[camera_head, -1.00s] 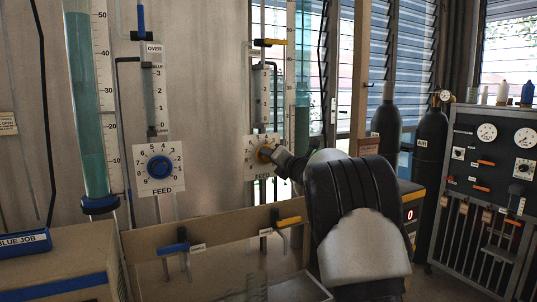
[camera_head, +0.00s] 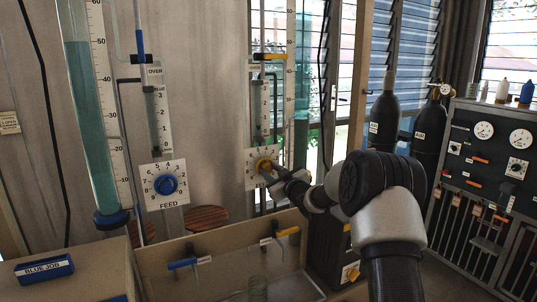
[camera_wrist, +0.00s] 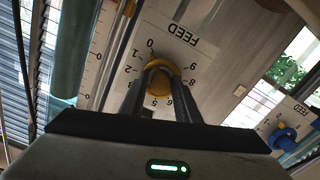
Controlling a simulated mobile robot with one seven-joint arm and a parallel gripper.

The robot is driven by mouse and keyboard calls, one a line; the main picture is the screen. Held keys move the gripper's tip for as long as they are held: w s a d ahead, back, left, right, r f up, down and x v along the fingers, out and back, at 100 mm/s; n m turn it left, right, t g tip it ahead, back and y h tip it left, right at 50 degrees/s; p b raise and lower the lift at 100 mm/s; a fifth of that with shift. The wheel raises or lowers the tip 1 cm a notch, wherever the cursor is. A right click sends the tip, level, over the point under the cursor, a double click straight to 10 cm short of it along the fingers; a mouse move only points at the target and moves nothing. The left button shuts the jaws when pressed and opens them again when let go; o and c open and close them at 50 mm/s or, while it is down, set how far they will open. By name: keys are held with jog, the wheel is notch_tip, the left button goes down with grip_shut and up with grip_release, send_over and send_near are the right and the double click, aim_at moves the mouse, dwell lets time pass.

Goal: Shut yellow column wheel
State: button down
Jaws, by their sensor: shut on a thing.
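The yellow column wheel (camera_head: 263,164) is a round yellow knob in the middle of a white numbered FEED plate (camera_head: 252,179), on the right-hand column. In the wrist view the yellow wheel (camera_wrist: 160,84) sits between my two dark fingers, with the dial numbers around it upside down. My gripper (camera_wrist: 158,70) is shut on the wheel, one finger on each side. In the head view my gripper (camera_head: 274,174) reaches the wheel from the lower right and covers part of the plate. I cannot tell which number the wheel points to.
A similar blue wheel (camera_head: 165,184) is on the left column. A yellow lever (camera_head: 288,231) and a blue lever (camera_head: 182,263) stand on the bench below. Dark gas cylinders (camera_head: 384,120) and a gauge panel (camera_head: 485,165) are at the right. A BLUE JOB block (camera_head: 44,269) lies at the left.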

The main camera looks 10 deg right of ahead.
jog(key=shift+w+a+r+m, duration=0.15)
jog(key=shift+a+r, duration=0.15)
jog(key=shift+r, duration=0.3)
jog(key=shift+w+a+r+m, duration=0.15)
jog(key=shift+a+r, duration=0.15)
jog(key=shift+r, duration=0.3)
jog(key=c, duration=1.4)
grip_release()
jog(key=shift+o, duration=0.6)
jog(key=shift+s+d+f+b, duration=0.2)
jog(key=shift+s+f+b, duration=0.2)
jog(key=shift+f, duration=0.15)
jog(key=shift+s+f, duration=0.15)
jog(key=shift+s, duration=0.15)
jog(key=shift+d+f+b+v, duration=0.1)
jog(key=shift+b+v, duration=0.25)
jog(key=shift+v, duration=0.8)
jog(key=shift+d+f+b+v, duration=0.15)
jog(key=shift+b+v, duration=0.2)
jog(key=shift+v, duration=0.8)
jog(key=shift+d, duration=0.1)
